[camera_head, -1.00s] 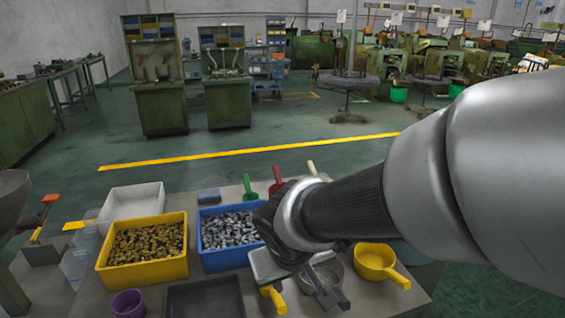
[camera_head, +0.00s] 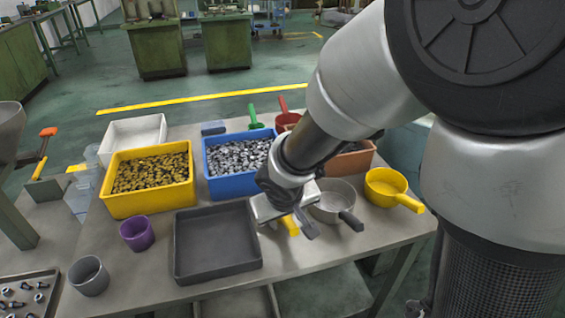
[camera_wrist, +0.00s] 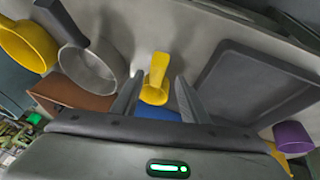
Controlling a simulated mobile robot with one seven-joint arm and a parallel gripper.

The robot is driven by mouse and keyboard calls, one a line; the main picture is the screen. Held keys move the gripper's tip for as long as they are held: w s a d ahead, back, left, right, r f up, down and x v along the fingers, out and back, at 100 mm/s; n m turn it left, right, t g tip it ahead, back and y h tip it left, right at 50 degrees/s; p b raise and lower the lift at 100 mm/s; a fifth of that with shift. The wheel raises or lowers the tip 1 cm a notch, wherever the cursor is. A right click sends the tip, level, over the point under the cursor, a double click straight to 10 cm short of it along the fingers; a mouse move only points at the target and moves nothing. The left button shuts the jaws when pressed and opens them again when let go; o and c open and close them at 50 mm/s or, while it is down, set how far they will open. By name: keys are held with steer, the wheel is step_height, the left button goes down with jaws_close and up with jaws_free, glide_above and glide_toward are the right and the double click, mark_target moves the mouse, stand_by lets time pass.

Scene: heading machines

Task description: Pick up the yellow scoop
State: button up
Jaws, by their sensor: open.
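The small yellow scoop (camera_head: 290,226) lies on the grey table, mostly covered by my gripper in the head view. In the wrist view the yellow scoop (camera_wrist: 158,80) shows between and just past my fingertips, its handle pointing up the picture and its round cup nearer my gripper. My gripper (camera_wrist: 156,98) is open, one finger to each side of the scoop, with nothing held. In the head view my gripper (camera_head: 292,218) hangs low over the table. I cannot tell whether the fingers touch the scoop.
A grey pan (camera_head: 333,203) and a larger yellow pan (camera_head: 383,188) stand close to the right. A dark tray (camera_head: 216,277) is to the left, a blue bin (camera_head: 215,178) of metal parts behind. A purple cup (camera_head: 137,234) and yellow bin (camera_head: 150,204) are farther left.

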mark_target(288, 219)
steer(key=x, duration=0.2)
steer(key=b+x, duration=0.1)
steer(key=x, duration=0.1)
steer(key=shift+w+d, duration=0.1)
steer(key=shift+d, duration=0.1)
jaws_close()
step_height(288, 219, up, 10)
steer(key=p, duration=0.5)
